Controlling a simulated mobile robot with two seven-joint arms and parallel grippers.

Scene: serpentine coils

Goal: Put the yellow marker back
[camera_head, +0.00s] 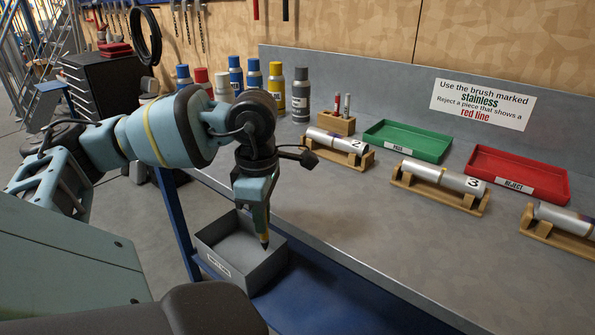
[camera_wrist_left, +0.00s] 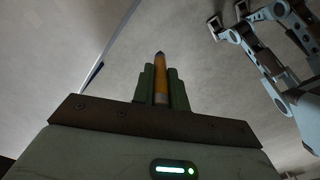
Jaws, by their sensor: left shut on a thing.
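My left gripper (camera_head: 262,222) points down over the grey open box (camera_head: 262,276) and is shut on the yellow marker (camera_head: 267,237). The marker is upright, its dark tip pointing down and its lower part showing below the fingers. In the left wrist view the yellow marker (camera_wrist_left: 160,78) stands between the green-grey fingers (camera_wrist_left: 160,95). A small wooden block (camera_head: 336,124) on the bench holds a red marker (camera_head: 338,103) and a grey one (camera_head: 347,104).
The grey bench (camera_head: 345,215) carries a green tray (camera_head: 408,141), a red tray (camera_head: 517,174) and tubes on wooden cradles, marked 2 (camera_head: 340,145) and 3 (camera_head: 445,178). Several spray cans (camera_head: 277,90) stand at the back left. The bench front is clear.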

